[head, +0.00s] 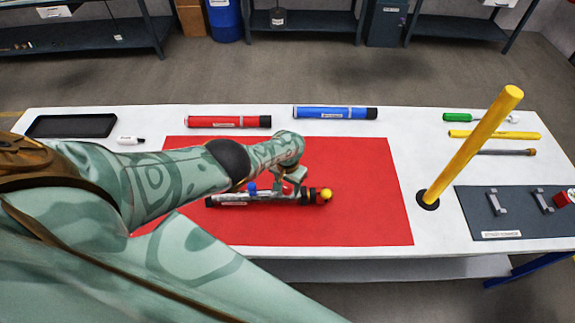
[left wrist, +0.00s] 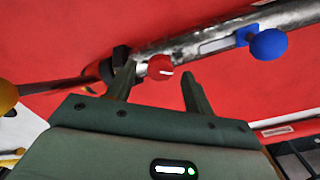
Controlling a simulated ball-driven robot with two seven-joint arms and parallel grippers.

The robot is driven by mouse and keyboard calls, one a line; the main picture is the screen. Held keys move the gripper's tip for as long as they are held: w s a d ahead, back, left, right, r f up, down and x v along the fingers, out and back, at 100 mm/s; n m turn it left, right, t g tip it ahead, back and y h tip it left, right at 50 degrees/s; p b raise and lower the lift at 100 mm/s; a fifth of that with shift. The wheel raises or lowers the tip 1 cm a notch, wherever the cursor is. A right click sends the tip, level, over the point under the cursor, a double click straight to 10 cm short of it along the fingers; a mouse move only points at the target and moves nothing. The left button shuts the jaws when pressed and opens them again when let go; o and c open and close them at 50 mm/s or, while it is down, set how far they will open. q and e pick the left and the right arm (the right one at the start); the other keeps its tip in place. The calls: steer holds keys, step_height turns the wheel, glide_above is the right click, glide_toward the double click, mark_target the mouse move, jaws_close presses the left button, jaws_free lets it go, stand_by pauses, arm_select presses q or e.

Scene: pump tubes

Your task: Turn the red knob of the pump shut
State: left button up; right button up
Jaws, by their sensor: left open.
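The pump (head: 230,200) is a grey metal tube lying on the red mat (head: 370,215), with a blue knob (head: 251,188) and a yellow ball (head: 326,194) at its right end. In the left wrist view the pump tube (left wrist: 205,30) crosses the top, and its red knob (left wrist: 160,67) with a white mark shows beside the blue knob (left wrist: 268,43). My left gripper (left wrist: 158,74) is open, its fingers one on each side of the red knob; contact cannot be told. My right gripper is not in view.
A red tube (head: 228,122) and a blue tube (head: 335,113) lie behind the mat. A yellow post (head: 470,145) stands to the right, near a dark board with brackets (head: 520,222). A black tray (head: 72,126) lies at the left. The mat's right part is clear.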

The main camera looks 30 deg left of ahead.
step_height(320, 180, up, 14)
steer(key=p, duration=1.3)
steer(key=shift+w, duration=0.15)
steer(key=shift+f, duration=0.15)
